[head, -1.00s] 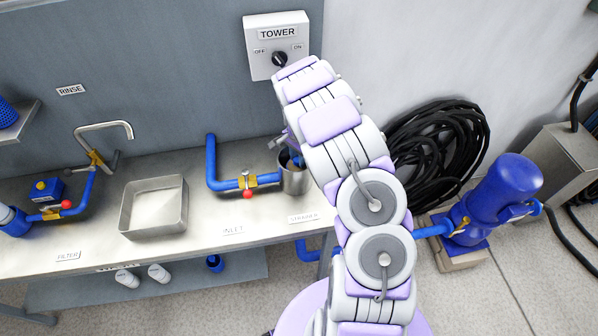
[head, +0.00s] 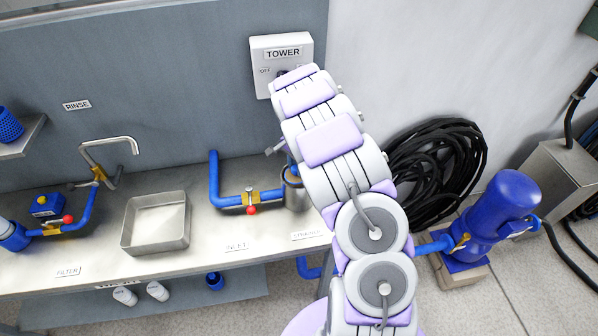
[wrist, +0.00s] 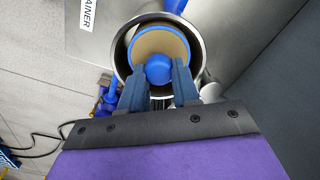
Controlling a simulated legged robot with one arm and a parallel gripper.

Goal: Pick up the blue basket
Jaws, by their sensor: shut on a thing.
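In the wrist view my gripper (wrist: 158,68) is shut on a round blue knob (wrist: 158,71). The knob stands at a tan disc with a blue rim (wrist: 131,46), inside a round steel strainer pot (wrist: 199,52). I cannot tell how deep this blue-rimmed piece goes. In the head view my arm hides the gripper and part of the steel pot (head: 294,196). A blue mesh basket (head: 10,126) sits on the small shelf at the far left, away from my gripper.
A square steel tray (head: 156,243) and blue pipes with a red-knobbed valve (head: 250,197) are on the bench left of the pot. The TOWER switch box (head: 280,43) is on the wall behind my arm. A blue pump (head: 498,205) stands on the floor at right.

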